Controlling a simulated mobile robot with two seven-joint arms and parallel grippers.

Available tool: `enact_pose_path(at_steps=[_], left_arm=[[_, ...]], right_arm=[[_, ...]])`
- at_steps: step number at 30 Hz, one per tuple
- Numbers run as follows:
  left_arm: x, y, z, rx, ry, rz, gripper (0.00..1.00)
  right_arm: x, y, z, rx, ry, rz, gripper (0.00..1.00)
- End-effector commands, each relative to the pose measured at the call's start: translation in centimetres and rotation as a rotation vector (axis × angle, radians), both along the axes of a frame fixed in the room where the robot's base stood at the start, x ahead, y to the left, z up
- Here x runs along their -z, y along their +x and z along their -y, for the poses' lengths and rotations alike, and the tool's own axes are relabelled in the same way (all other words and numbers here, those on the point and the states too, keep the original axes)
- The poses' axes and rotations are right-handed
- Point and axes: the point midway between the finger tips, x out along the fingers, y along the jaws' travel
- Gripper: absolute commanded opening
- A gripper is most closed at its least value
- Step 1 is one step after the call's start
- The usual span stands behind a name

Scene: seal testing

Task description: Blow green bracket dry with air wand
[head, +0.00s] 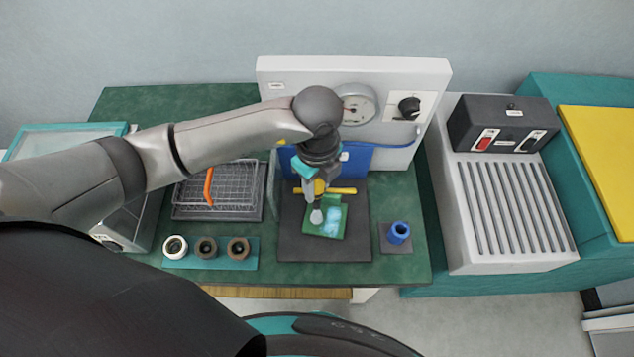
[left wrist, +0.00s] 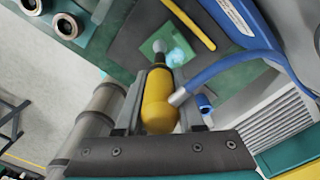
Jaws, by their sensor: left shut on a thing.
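My left gripper (head: 316,187) is shut on the yellow air wand (left wrist: 158,100), which points down. In the left wrist view a blue hose (left wrist: 225,62) joins the wand's side. The bracket lies on a dark mat (head: 295,246) and also shows in the left wrist view (left wrist: 150,47). A light blue, glossy patch (head: 333,221) shows on the bracket beside the nozzle. My right gripper is not in view.
A yellow bar (head: 342,191) lies behind the bracket. A blue ring part (head: 399,232) stands to the right. Several ring parts sit on a teal strip (head: 215,264) at the front left. A wire basket (head: 222,186) stands left, and a white gauge panel (head: 415,75) rises behind.

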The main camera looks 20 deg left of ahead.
Motion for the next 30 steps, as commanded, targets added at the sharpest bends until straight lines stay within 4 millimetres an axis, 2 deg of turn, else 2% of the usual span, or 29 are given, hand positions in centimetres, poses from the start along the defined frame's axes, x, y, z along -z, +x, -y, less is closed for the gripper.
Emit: enact_pose_path(at_steps=[30], left_arm=[[0.0,0.4,3.0,0.0,-0.001,0.0,0.0]], right_arm=[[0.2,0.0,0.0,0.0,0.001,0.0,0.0]])
